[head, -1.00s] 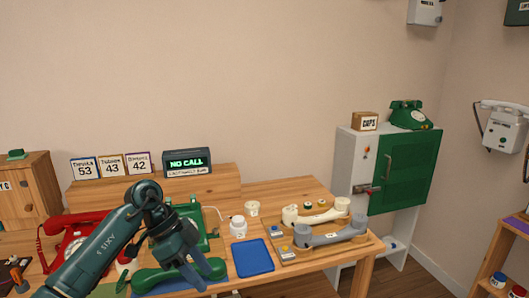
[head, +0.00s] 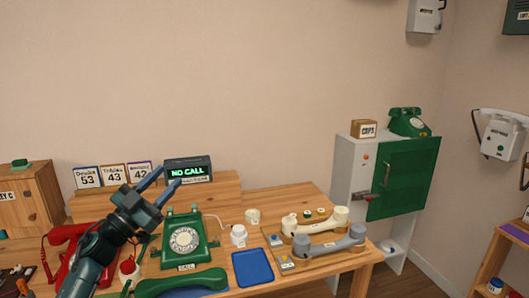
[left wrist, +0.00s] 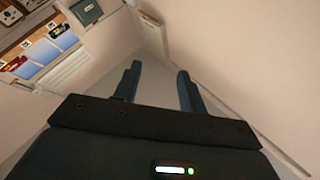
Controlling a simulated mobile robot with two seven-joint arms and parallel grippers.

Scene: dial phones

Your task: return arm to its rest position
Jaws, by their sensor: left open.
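My left arm comes in from the lower left in the head view. Its gripper (head: 163,182) is open and empty, raised above the table and pointing up and right, in front of the number cards. The left wrist view shows its two fingers (left wrist: 156,84) apart with nothing between them. The green dial phone (head: 184,240) stands on the table right of my arm. A green handset (head: 180,283) lies at the front edge on a blue mat, off the phone. My right gripper is not in view.
A red phone (head: 72,262) is partly behind my arm. A display (head: 188,170) reads "NO CALL". A blue tray (head: 252,267), white jar (head: 239,235) and cream (head: 316,220) and grey (head: 330,243) handsets lie to the right. A cabinet (head: 402,178) stands beyond the table.

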